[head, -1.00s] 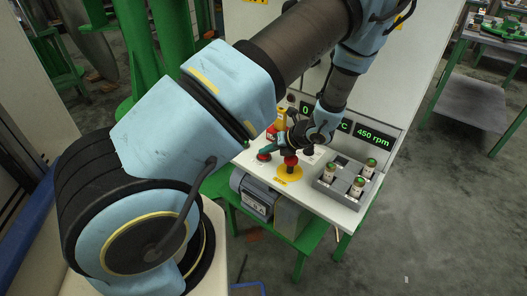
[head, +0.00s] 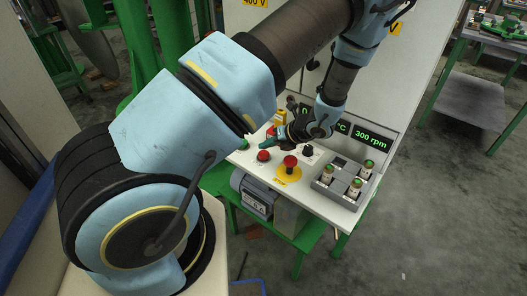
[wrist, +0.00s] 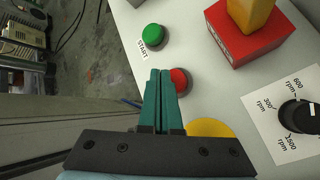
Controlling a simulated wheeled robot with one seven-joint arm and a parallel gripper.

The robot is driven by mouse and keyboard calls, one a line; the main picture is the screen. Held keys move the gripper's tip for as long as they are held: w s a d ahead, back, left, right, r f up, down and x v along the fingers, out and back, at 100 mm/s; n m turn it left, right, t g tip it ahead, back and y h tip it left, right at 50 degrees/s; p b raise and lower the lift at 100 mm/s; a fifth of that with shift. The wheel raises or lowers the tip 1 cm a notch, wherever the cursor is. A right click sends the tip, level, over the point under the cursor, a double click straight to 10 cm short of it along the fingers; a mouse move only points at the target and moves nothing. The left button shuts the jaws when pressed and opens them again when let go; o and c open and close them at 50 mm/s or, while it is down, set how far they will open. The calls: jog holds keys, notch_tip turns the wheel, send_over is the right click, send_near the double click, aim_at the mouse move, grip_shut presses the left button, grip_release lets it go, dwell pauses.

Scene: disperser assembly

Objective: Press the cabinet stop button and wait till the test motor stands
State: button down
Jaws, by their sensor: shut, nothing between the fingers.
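The cabinet panel carries a small red button (head: 263,155), which in the wrist view (wrist: 181,80) is partly hidden by my fingers, so its label does not show. A red mushroom button on a yellow disc (head: 288,163) stands to its right. In the wrist view, a green START button (wrist: 152,36) lies beyond the red one. The speed display (head: 372,138) reads 300 rpm. My gripper (head: 267,142) is shut and empty, its teal fingers (wrist: 161,72) above the panel beside the small red button. The test motor's shaft cannot be made out.
A black speed knob (wrist: 297,114) and a red block with a yellow top (wrist: 252,30) are near my fingers. A grey rack (head: 342,182) with several capped vials stands at the panel's right. A grey machine (head: 255,195) sits below the panel. Open floor lies to the right.

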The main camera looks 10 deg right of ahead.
aim_at(266, 155)
jog(key=shift+r+p, duration=1.65)
jog(key=shift+r, duration=0.65)
